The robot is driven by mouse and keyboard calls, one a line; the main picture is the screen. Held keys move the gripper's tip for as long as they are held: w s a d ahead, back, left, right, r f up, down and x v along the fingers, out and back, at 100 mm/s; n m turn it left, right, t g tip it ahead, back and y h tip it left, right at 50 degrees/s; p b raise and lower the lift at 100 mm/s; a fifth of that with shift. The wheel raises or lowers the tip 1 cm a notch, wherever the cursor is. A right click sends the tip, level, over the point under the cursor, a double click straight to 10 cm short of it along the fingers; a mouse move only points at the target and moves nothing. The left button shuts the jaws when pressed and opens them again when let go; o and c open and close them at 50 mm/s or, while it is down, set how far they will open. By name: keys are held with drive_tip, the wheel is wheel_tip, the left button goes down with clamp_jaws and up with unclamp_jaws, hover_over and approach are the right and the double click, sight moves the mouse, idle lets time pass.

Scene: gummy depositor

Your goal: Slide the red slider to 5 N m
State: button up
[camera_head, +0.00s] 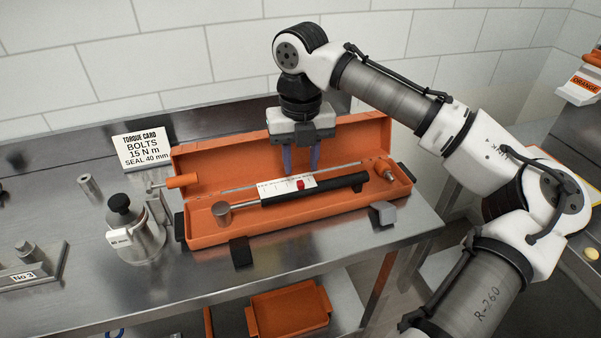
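The small red slider (300,184) sits on the white scale (272,190) of a torque wrench, a little right of the scale's middle. The scale marks are too small to read. The wrench has a black handle (345,188) to the right and a round metal head (222,212) to the left. It lies in an open orange case (200,233). My gripper (301,169) points down above the wrench, its two blue fingers apart with nothing seen between them. The fingertips appear just above or behind the slider; I cannot tell whether they touch anything.
A card (141,146) reads "BOLTS 15 N m, SEAL 40 mm". The case's raised orange lid (215,160) stands behind the gripper.

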sight(301, 182)
drive_tip(key=shift+f, duration=2.25)
drive_tip(key=shift+c, duration=0.2)
clamp_jaws()
